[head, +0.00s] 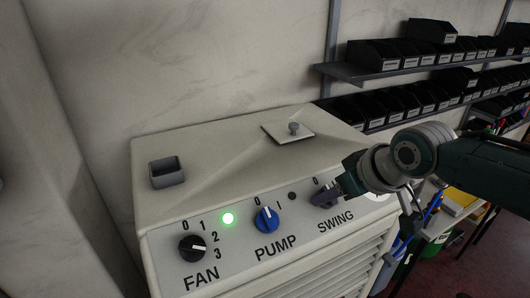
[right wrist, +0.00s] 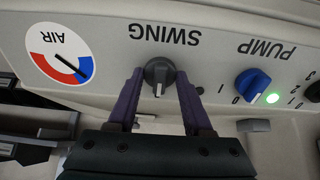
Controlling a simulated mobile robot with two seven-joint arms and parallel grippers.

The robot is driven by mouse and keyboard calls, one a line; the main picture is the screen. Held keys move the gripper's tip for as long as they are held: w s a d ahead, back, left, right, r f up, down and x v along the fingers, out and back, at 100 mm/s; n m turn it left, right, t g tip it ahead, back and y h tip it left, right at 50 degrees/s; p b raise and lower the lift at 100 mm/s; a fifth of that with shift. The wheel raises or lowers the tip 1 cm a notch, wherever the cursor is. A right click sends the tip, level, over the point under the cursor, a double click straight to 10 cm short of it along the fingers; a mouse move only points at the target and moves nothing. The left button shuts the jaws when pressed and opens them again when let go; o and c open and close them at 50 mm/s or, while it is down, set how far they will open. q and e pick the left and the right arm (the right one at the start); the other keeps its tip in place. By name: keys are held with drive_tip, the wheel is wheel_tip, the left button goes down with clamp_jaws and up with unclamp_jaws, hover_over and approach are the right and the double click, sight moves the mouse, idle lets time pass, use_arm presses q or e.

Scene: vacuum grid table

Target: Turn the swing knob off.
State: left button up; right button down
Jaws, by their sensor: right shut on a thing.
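The knob's white pointer line points almost straight down in that view, towards the panel's upper edge. The "1" mark is hidden. My left gripper is not in view.
The blue pump knob (head: 267,220) and black fan knob (head: 192,248) sit left of the gripper on the cream cooler (head: 220,190). A green light (head: 228,218) glows between them. The AIR dial (right wrist: 60,53) is close beside the gripper. Shelves with black bins (head: 400,55) stand behind.

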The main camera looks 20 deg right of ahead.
drive_tip(key=shift+c, duration=1.6)
unclamp_jaws()
drive_tip(key=shift+s+r, duration=0.15)
drive_tip(key=shift+r, duration=0.05)
drive_tip(key=p+v, duration=0.1)
drive_tip(key=v, duration=0.8)
drive_tip(key=shift+s, duration=0.2)
drive_tip(key=shift+r, duration=0.1)
